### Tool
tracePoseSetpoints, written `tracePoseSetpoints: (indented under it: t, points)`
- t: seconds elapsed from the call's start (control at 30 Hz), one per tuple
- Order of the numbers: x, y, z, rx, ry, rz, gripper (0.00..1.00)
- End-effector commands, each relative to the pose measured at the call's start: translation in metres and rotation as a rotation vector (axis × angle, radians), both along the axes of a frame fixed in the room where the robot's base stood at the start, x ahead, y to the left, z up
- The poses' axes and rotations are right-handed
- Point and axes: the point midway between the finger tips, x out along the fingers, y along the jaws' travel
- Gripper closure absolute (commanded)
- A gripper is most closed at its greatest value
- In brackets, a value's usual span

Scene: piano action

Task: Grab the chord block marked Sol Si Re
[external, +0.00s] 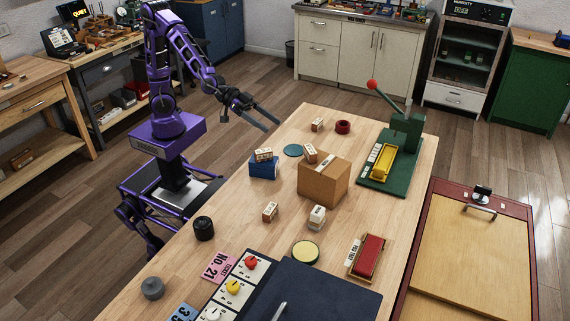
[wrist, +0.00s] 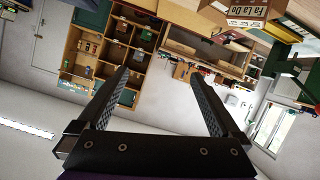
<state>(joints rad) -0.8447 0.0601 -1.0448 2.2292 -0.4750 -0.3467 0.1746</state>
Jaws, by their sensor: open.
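My gripper (external: 271,124) is open and empty, reaching out above the table's left edge; its two fingers also show in the wrist view (wrist: 165,72). Several small labelled wooden blocks are on the table: one on a blue box (external: 264,155), one on a cardboard box (external: 310,153), one at the back (external: 317,125), one near the front (external: 270,212), and a paler one (external: 317,217) beside it. Their lettering is too small to read in the external view. In the wrist view a block reads "Fa La Do" (wrist: 243,11). I cannot tell which is marked Sol Si Re.
The cardboard box (external: 323,181) and blue box (external: 263,169) stand on the table. A green press (external: 403,140) with a red-knobbed lever is at the back right. A red ring (external: 343,127), teal disc (external: 293,150) and black cylinder (external: 204,229) stand around. The table's back-left corner is fairly clear.

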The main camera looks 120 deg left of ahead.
Motion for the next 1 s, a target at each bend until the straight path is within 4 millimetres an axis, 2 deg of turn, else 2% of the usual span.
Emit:
tracePoseSetpoints:
  t: [0.03,0.17,0.37,0.7,0.9,1.0]
  points:
    - [-0.001,-0.009,-0.011,-0.032,0.012,-0.006,0.0]
    - [-0.005,-0.022,-0.042,-0.094,0.038,0.011,0.0]
    - [-0.018,-0.043,-0.099,-0.138,0.093,0.037,0.0]
    - [-0.063,-0.071,-0.195,-0.063,0.164,0.063,0.0]
    - [-0.094,-0.076,-0.232,0.052,0.148,0.051,0.0]
    - [-0.106,-0.075,-0.241,0.118,0.116,0.036,0.0]
